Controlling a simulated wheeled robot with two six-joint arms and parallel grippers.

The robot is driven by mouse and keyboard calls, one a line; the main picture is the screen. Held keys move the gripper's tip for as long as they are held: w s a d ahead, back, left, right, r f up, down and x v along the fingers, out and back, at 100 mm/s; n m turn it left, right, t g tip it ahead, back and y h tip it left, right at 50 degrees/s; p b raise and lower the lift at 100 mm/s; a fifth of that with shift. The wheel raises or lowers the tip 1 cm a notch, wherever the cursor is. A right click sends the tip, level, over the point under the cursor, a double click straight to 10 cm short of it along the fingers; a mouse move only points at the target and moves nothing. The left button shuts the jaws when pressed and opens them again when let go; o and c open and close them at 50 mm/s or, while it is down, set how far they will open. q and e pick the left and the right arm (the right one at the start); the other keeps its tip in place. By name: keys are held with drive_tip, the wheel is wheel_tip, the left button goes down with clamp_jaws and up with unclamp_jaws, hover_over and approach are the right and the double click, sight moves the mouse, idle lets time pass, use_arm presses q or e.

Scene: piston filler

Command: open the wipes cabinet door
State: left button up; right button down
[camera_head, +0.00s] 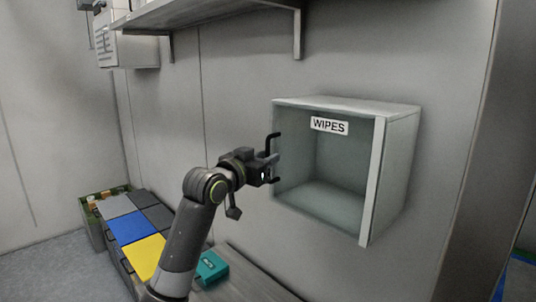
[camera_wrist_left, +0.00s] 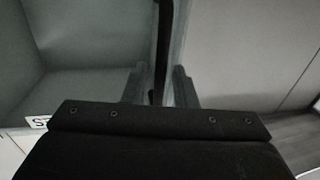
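The wipes cabinet (camera_head: 395,170) is a pale box on the wall with a see-through front door (camera_head: 325,170) bearing a WIPES label (camera_head: 329,125). The door looks closed, and the inside seen through it looks empty. A black bar handle (camera_head: 276,138) stands upright at the door's left edge. My left gripper (camera_head: 268,161) is at this handle. In the left wrist view, the handle (camera_wrist_left: 162,45) runs between the two spread fingers (camera_wrist_left: 160,90), with a gap visible on the left side. Contact on the right side is unclear. My right gripper is not in view.
A shelf (camera_head: 205,12) with brackets runs along the wall above. Below left are bins with grey, blue (camera_head: 131,227) and yellow (camera_head: 145,256) tops, and a teal box (camera_head: 211,268) on a grey surface. The space in front of the door looks clear apart from my arm.

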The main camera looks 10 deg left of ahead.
use_arm(q)
drive_tip(key=shift+w+d, duration=0.25)
drive_tip(key=shift+w, duration=0.35)
drive_tip(key=shift+c, duration=0.2)
clamp_jaws()
